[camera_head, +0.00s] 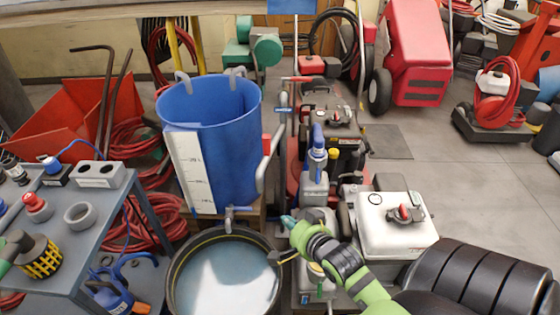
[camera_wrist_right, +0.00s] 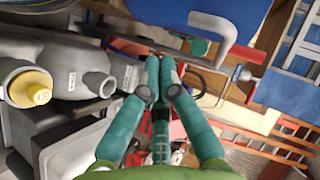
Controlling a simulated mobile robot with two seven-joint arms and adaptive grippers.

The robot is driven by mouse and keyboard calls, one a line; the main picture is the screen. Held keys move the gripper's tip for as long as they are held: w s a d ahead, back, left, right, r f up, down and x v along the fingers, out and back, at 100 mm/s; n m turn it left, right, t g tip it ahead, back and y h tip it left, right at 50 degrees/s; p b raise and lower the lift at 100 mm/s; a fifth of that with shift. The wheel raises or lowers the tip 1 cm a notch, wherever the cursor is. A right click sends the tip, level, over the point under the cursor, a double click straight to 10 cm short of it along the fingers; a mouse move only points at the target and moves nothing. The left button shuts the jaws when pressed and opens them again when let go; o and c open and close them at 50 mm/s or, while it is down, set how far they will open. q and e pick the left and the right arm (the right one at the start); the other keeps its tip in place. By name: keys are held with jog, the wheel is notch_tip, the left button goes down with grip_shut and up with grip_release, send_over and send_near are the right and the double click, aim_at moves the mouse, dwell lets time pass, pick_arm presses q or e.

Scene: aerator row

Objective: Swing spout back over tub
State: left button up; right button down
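The round black tub (camera_head: 176,292) stands at the bottom centre of the head view, with pale, cloudy water in it. Above its far rim stands a tall blue tank (camera_head: 228,130) with a white scale. A small grey-blue tap or spout (camera_head: 228,217) sits at the tank's foot, near the tub's far rim. A dark piece (camera_head: 276,257) with a thin yellow rod lies at the tub's right rim. My right gripper (camera_head: 287,220) is right of the tub; its teal fingers (camera_wrist_right: 159,62) meet at the tips in the wrist view, with nothing clearly held.
A white-topped engine unit (camera_head: 385,238) and black ribbed rollers (camera_head: 470,280) stand close to my right arm. Grey bottles (camera_head: 315,185) stand just beyond the gripper. A grey workbench (camera_head: 100,205) with parts is at the left. Open floor (camera_head: 410,150) lies at the right.

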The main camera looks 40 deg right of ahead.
jog(key=w+d+r+m+t+h, duration=0.2)
jog(key=d+r+m+t, duration=0.3)
jog(key=d+r+m, duration=0.4)
send_near(273, 148)
notch_tip(273, 148, up, 5)
jog(key=d, duration=0.2)
jog(key=shift+n, duration=0.4)
jog(key=shift+w+a+f+p, duration=0.1)
jog(key=shift+w+a, duration=0.2)
jog(key=shift+w, duration=0.35)
jog(key=shift+w+a+f+p, duration=0.1)
jog(key=shift+w+a, duration=0.15)
jog(key=shift+w, duration=0.45)
jog(key=shift+w+a+f+p, duration=0.1)
jog(key=shift+w+a, duration=0.2)
jog(key=shift+w, duration=0.35)
jog(key=shift+h, duration=0.3)
jog(key=shift+m+h, duration=0.6)
jog(key=shift+h, duration=0.2)
jog(key=w+a, duration=0.3)
jog(key=w, duration=0.1)
jog(key=shift+a, duration=0.25)
